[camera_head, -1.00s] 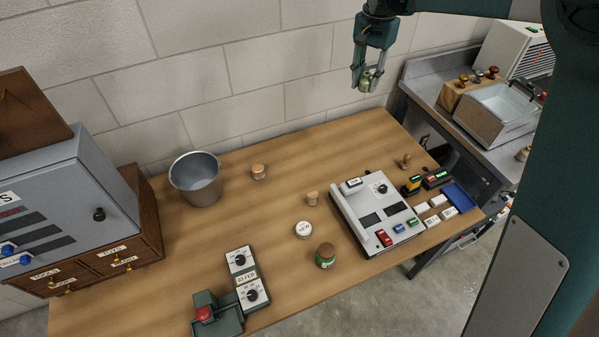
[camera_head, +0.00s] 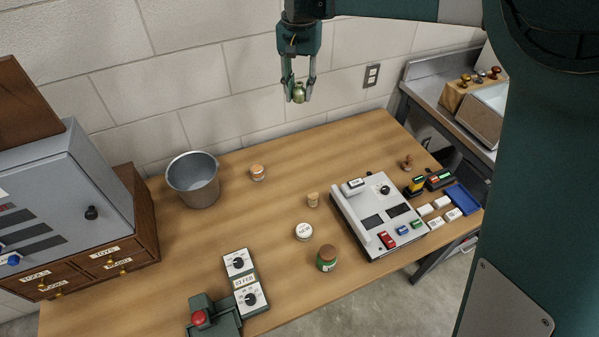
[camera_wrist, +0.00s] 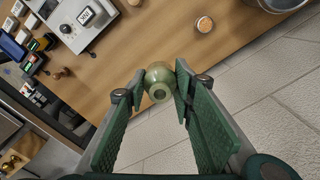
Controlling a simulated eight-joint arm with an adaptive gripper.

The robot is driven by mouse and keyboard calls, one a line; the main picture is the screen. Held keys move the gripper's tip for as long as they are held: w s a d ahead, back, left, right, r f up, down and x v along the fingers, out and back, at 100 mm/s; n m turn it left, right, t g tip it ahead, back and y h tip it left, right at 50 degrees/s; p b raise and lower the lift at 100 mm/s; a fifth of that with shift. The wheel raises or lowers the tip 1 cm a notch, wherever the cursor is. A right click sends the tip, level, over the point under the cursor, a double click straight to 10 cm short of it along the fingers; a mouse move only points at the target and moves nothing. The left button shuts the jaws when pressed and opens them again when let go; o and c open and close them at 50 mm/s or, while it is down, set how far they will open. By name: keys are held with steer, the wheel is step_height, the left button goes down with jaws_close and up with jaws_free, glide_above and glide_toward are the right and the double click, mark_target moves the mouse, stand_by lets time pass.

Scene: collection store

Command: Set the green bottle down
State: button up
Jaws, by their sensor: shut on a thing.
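My gripper (camera_head: 298,92) is shut on a small green bottle (camera_head: 299,93). It holds the bottle in the air, high above the back part of the wooden table (camera_head: 270,190). In the wrist view the green bottle (camera_wrist: 159,82) sits between the two finger pads, with its round neck opening facing the camera. Its lower part is hidden behind the neck and shoulder there.
A small cork (camera_head: 312,200), a white round tin (camera_head: 303,232) and a brown-lidded green jar (camera_head: 327,258) stand mid-table.

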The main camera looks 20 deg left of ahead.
glide_above(300, 170)
step_height(300, 170, down, 23)
steer(key=shift+f, duration=0.2)
steer(key=shift+f+b, duration=0.5)
steer(key=shift+f, duration=2.6)
steer(key=shift+f, duration=0.1)
steer(key=shift+f+b, duration=0.35)
steer(key=shift+f, duration=1.4)
steer(key=shift+f, duration=0.15)
steer(key=o, duration=0.9)
